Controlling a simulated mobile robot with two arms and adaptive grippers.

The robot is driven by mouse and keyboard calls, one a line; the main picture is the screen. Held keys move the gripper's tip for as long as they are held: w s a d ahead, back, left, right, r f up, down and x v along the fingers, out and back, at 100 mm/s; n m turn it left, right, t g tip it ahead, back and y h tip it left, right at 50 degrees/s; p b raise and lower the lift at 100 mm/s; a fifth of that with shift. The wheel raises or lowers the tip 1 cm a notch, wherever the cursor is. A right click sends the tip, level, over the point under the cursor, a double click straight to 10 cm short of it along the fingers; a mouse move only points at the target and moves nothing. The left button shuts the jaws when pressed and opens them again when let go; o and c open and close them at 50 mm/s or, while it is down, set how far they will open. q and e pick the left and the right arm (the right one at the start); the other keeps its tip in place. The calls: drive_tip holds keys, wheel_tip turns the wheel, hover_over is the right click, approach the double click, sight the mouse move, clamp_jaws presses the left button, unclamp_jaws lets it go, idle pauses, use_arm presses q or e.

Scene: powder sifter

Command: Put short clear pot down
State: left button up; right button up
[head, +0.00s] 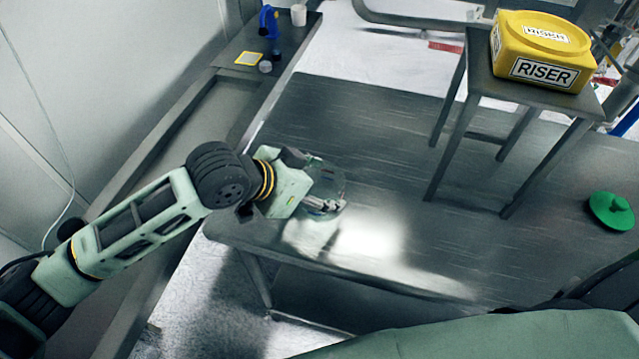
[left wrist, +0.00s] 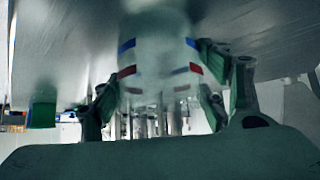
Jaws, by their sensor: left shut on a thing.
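The short clear pot (head: 330,172) is see-through and faint, at the left end of the metal table (head: 390,160). My left gripper (head: 322,204) is shut on it from the left side. In the left wrist view, the pot (left wrist: 158,55) stands between the two fingers of my left gripper (left wrist: 158,100), with blue and red marks near it. The pot looks roughly upright, close to the tabletop. I cannot tell whether its base touches the table. My right gripper is not in view.
A small metal stand (head: 480,80) on the table bears a yellow box marked RISER (head: 545,75). A green round lid-like thing (head: 611,211) lies at the right. A side counter holds a blue tool (head: 269,22) and a white cup (head: 299,15). The tabletop's middle is clear.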

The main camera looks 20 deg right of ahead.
use_arm(q)
drive_tip(key=o, duration=1.3)
drive_tip(key=shift+f, duration=0.1)
drive_tip(key=shift+r, duration=0.2)
drive_tip(key=v, duration=1.2)
drive_tip(key=shift+b, duration=0.4)
drive_tip(key=shift+d, duration=0.1)
